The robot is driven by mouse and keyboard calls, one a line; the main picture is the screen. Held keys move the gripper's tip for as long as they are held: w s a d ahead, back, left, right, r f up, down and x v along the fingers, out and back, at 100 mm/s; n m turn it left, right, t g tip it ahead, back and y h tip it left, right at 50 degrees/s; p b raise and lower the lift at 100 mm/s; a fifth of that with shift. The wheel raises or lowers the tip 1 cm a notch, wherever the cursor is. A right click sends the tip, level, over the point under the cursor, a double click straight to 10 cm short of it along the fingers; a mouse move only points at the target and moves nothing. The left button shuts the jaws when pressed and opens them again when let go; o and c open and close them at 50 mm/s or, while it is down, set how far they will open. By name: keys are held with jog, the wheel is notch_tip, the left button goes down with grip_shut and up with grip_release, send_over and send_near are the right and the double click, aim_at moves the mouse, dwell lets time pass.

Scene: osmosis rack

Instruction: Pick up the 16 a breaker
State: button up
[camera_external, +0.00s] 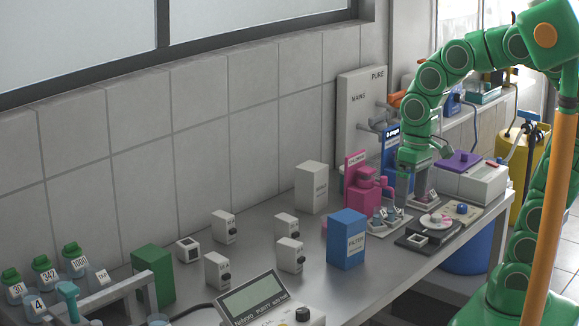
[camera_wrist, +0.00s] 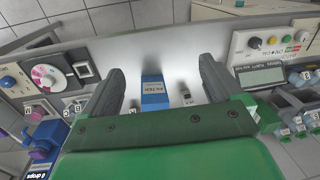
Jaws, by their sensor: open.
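Several small white breaker-like boxes with black knobs stand on the bench in the external view: back left (camera_external: 224,227), back right (camera_external: 286,226), front right (camera_external: 290,254) and front left (camera_external: 217,269). Their labels are too small to read, so I cannot tell which is the 16 A breaker. In the wrist view one small box (camera_wrist: 186,93) shows between the fingers, near the right one. Another (camera_wrist: 134,107) is partly hidden by the left finger. My gripper (camera_external: 407,194) is open and empty, well right of these boxes, near the pink apparatus. Its spread fingers also show in the wrist view (camera_wrist: 158,82).
A blue filter box (camera_external: 347,240) stands between the small boxes and my gripper; it also shows in the wrist view (camera_wrist: 154,90). A white box (camera_external: 311,188) stands behind it. The pink apparatus (camera_external: 363,195) is close beside my gripper. A purity meter (camera_external: 262,303) sits in front.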

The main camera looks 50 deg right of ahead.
jog(key=w+a+r, duration=0.1)
jog(key=w+a, duration=0.4)
jog(key=a, duration=0.3)
jog(key=w+d+r+n+t, duration=0.25)
jog(key=w+t, duration=0.35)
jog(key=w, duration=1.4)
jog(key=w+d+r+n+t, duration=0.25)
jog(key=w+t, duration=0.45)
jog(key=w, duration=1.2)
jog(key=w+a+f+n+y, duration=0.3)
jog(key=w+a, duration=0.1)
jog(key=a, duration=0.1)
jog(key=n+g+y, duration=0.8)
jog(key=g+y, duration=0.1)
jog(key=g, duration=0.3)
send_near(211, 265)
jog(key=x, duration=0.5)
jog(key=shift+r, duration=0.3)
jog(key=shift+f+x, duration=0.2)
jog(key=shift+x, duration=2.5)
jog(key=shift+d, duration=0.1)
jog(key=c, duration=1.1)
